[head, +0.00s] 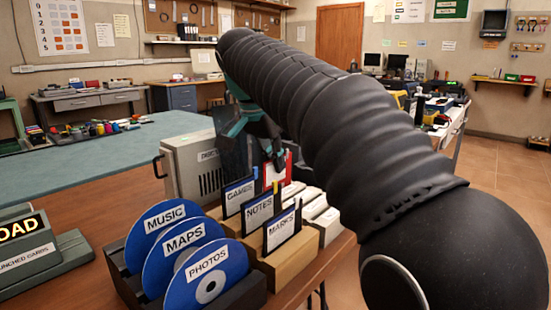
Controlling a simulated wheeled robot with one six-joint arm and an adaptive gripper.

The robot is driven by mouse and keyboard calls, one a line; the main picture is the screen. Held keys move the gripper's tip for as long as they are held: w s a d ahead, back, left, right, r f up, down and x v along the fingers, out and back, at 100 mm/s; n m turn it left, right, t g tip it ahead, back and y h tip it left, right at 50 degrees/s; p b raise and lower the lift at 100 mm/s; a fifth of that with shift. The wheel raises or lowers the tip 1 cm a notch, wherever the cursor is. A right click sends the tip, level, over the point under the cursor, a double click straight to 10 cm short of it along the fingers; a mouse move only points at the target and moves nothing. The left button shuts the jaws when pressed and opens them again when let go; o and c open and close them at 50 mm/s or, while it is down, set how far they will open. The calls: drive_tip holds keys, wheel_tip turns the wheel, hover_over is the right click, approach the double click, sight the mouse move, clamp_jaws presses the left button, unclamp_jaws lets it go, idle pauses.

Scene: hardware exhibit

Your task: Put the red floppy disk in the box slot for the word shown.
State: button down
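A red floppy disk with a pale label (279,170) shows upright in the head view, just behind the file dividers and partly hidden. My gripper (270,150), black and teal, is right at the disk's top. My arm and the small view hide whether its fingers close on the disk. A light wooden box (288,262) holds dark-framed cards reading GAMES (239,194), NOTES (259,211) and MARKS (281,231), front to right. I cannot see whether its slots hold disks. A sign at the left edge (22,228) shows the letters OAD; its start is cut off.
A grey metal case (190,164) stands behind. White blocks (326,221) lie right of the box. Bare wooden tabletop (88,210) shows at left.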

drive_tip(key=shift+f+b, duration=0.4)
drive_tip(key=shift+f, duration=0.35)
drive_tip(key=c, duration=1.2)
unclamp_jaws()
drive_tip(key=shift+c, duration=0.2)
wheel_tip(320, 180, up, 3)
drive_tip(key=p, duration=0.3)
drive_tip(key=shift+r, duration=0.15)
drive_tip(key=shift+r+p, duration=0.5)
drive_tip(key=shift+r, duration=1.85)
